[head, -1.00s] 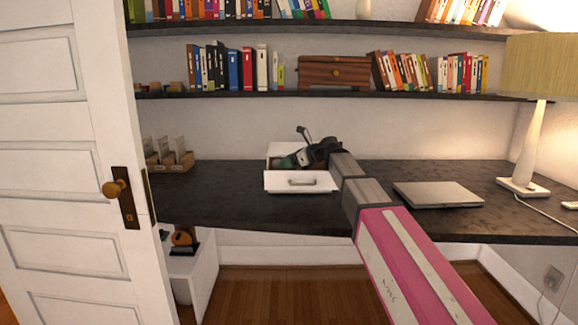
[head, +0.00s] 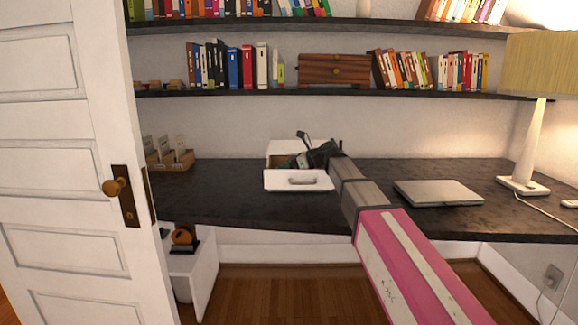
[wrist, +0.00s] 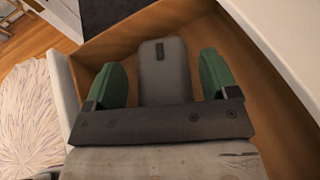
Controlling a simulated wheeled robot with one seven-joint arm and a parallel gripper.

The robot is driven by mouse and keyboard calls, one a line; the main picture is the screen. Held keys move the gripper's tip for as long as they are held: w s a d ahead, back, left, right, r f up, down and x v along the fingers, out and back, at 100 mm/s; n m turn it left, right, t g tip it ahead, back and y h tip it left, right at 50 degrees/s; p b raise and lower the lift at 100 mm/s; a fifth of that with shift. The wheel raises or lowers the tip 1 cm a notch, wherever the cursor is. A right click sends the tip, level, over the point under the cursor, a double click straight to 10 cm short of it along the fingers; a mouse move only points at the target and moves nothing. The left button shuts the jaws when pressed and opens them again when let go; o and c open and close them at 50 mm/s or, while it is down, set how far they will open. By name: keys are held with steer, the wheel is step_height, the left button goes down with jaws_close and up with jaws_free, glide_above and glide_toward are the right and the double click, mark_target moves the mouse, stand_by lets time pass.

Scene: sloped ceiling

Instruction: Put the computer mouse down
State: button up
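The grey computer mouse (wrist: 164,72), with a dark scroll wheel strip, shows in the wrist view between the two green fingers of my gripper (wrist: 164,78). A narrow gap shows on each side of the mouse, so the fingers are open around it and not pressed on it. Below is the brown wooden inside of an open drawer (wrist: 265,120). In the head view my gripper (head: 302,160) is over the open white drawer box (head: 298,181) on the dark desk (head: 230,205). The mouse is hidden there.
A closed silver laptop (head: 438,193) lies right of my arm, with a lamp (head: 526,150) farther right. A small wooden organizer (head: 170,160) stands at the left back. Shelves with books hang above. A white door (head: 70,180) stands at the left.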

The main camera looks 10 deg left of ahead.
steer(key=shift+o, duration=0.3)
steer(key=shift+r, duration=0.15)
steer(key=v, duration=1.2)
steer(key=shift+r, duration=0.45)
